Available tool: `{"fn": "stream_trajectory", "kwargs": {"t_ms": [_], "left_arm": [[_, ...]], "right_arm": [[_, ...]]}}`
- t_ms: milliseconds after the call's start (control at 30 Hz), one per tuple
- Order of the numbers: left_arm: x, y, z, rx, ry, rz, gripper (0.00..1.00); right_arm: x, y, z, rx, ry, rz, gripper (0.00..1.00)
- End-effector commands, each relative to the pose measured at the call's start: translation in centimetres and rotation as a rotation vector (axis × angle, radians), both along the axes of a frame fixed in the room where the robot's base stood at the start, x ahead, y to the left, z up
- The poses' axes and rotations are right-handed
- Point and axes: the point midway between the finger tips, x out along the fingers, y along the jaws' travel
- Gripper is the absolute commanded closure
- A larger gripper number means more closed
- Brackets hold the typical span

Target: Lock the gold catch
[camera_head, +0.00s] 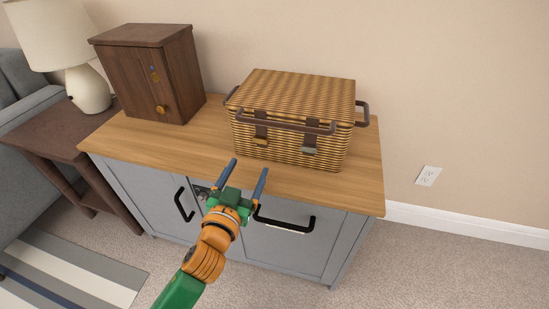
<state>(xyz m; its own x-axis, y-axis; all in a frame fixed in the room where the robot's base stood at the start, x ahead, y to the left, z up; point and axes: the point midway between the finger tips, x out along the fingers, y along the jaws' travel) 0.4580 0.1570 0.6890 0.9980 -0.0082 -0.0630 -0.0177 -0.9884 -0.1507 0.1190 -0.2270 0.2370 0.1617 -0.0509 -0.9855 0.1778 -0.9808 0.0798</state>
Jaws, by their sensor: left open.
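A woven wicker basket (290,95) with a closed lid stands on the wooden top of a grey cabinet. Two dark straps come down its front. The left strap ends in a gold catch (260,141), the right one in a greyish catch (309,150). Both are too small to tell whether they are locked. My left gripper (249,171) is open and empty, fingers spread and pointing toward the basket. In the picture it shows at the cabinet's front edge, below the gold catch and apart from it. My right gripper is not in view.
A dark wooden box (145,75) with a gold knob (161,109) stands left of the basket. A brown handle bar (285,124) crosses the basket's front above the catches. The wooden top (190,145) is bare in front. A lamp (90,88) stands at left.

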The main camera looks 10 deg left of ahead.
Motion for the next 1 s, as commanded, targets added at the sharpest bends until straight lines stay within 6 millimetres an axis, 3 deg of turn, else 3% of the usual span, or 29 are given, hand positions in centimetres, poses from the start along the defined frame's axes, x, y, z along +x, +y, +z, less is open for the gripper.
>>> {"fn": "stream_trajectory", "kwargs": {"t_ms": [100, 433, 767, 800, 867, 1000], "left_arm": [[0.8, -0.6, 1.6, -0.001, -0.064, -0.025, 0.2], [6.6, -0.8, 1.5, 0.0, -0.063, -0.027, 0.2], [7.4, -0.9, 1.6, -0.001, -0.061, -0.026, 0.2], [7.4, -0.9, 1.6, -0.001, -0.061, -0.026, 0.22], [7.4, -0.9, 1.5, -0.001, -0.061, -0.026, 0.39], [7.4, -0.9, 1.5, -0.001, -0.06, -0.026, 0.76]], "right_arm": [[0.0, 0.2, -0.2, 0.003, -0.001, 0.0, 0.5], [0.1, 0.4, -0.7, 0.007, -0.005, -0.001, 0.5], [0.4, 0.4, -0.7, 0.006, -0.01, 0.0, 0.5], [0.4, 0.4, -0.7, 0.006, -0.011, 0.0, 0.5], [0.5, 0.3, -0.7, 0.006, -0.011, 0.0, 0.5], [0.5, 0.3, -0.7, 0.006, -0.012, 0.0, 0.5]]}}
